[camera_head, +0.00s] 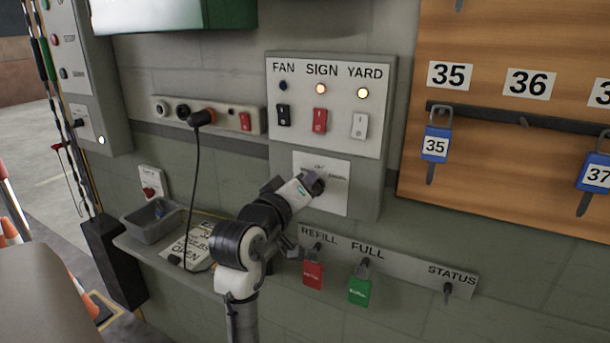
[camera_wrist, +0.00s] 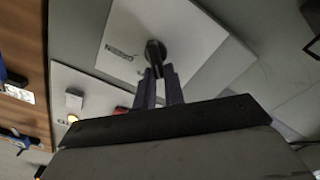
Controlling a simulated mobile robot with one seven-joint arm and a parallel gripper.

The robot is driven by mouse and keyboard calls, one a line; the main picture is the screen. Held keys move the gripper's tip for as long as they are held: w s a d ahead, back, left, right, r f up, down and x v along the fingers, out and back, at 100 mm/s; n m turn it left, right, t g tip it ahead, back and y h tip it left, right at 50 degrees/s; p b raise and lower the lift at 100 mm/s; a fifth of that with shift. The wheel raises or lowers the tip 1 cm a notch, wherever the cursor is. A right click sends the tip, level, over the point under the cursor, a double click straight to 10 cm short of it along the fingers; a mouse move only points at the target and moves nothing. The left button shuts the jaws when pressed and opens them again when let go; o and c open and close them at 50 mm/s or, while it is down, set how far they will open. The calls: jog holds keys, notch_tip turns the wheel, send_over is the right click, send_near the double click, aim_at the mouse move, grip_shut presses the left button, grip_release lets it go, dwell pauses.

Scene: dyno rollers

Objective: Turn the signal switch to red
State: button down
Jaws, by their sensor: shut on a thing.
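The signal switch is a dark rotary knob on a white plate (camera_head: 335,196) below the FAN, SIGN and YARD switches. Most of the knob is hidden by my gripper in the head view; it shows as a dark round knob (camera_wrist: 155,50) in the wrist view. My gripper (camera_head: 312,184) is at the knob, with its two fingers (camera_wrist: 158,84) closed around the knob's handle. The plate's labels are partly covered and too small to read, so I cannot tell which position the knob points to.
Above is the grey panel with a black FAN switch (camera_head: 283,115), a red SIGN switch (camera_head: 320,120) and a white YARD switch (camera_head: 360,125). Below hang a red tag (camera_head: 314,275) and a green tag (camera_head: 360,290). A wooden key board (camera_head: 510,170) is at right, a grey tray (camera_head: 150,225) at left.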

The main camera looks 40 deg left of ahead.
jog(key=shift+w+d+f+n+p, duration=0.2)
jog(key=shift+f+n+p, duration=0.15)
jog(key=shift+f+n, duration=0.15)
jog(key=c, duration=1.5)
grip_release()
jog(key=shift+d, duration=0.1)
jog(key=b+v, duration=0.2)
jog(key=v, duration=0.5)
jog(key=b+v, duration=0.2)
jog(key=v, duration=0.4)
jog(key=shift+s+r, duration=0.25)
jog(key=shift+s, duration=0.15)
